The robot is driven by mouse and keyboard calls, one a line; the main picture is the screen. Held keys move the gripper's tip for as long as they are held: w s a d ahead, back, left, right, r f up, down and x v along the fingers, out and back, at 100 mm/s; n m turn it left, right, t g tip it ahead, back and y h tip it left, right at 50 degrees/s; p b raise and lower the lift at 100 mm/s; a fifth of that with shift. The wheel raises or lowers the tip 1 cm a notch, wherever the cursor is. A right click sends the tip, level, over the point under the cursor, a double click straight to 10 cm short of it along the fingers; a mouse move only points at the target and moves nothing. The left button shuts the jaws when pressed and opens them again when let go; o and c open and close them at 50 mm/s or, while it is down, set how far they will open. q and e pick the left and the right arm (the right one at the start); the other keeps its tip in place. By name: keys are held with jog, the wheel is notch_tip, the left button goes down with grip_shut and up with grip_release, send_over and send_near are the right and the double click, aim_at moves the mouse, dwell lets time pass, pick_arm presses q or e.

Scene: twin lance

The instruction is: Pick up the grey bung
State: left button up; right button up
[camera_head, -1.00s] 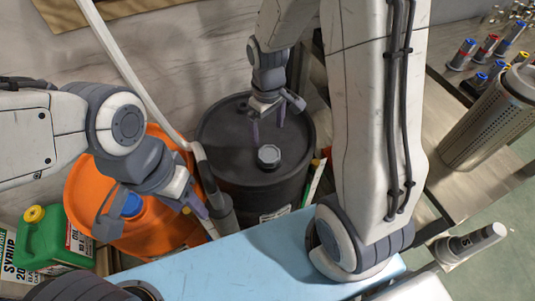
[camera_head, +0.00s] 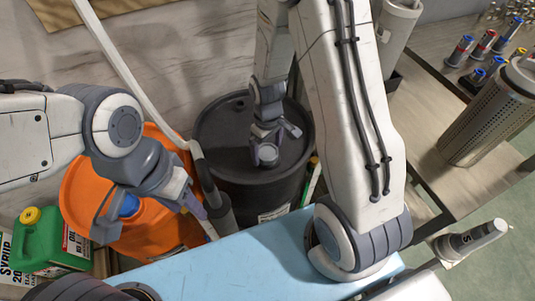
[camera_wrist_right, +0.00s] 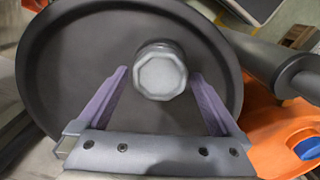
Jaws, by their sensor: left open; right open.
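The grey bung (camera_head: 266,154) is a faceted cap on top of the black drum (camera_head: 221,128). In the right wrist view the bung (camera_wrist_right: 160,72) stands near the tips of my right gripper (camera_wrist_right: 160,80), whose two purple fingers are spread, one on each side. The fingers look apart from the bung, and the gripper is open and empty. In the head view my right gripper (camera_head: 274,140) is over the drum and partly covers the bung. My left gripper (camera_head: 150,215) is open beside the orange drum (camera_head: 85,195), near its blue cap (camera_head: 129,205).
A grey-and-white lance (camera_head: 212,190) stands between the two drums. A green jug (camera_head: 45,245) is at the lower left. A light blue surface (camera_head: 235,265) lies in front. A perforated metal cylinder (camera_head: 485,115) and several coloured-cap bottles stand on the bench at right.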

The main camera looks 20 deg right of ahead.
jog(key=c, duration=1.2)
jog(key=shift+r, duration=0.1)
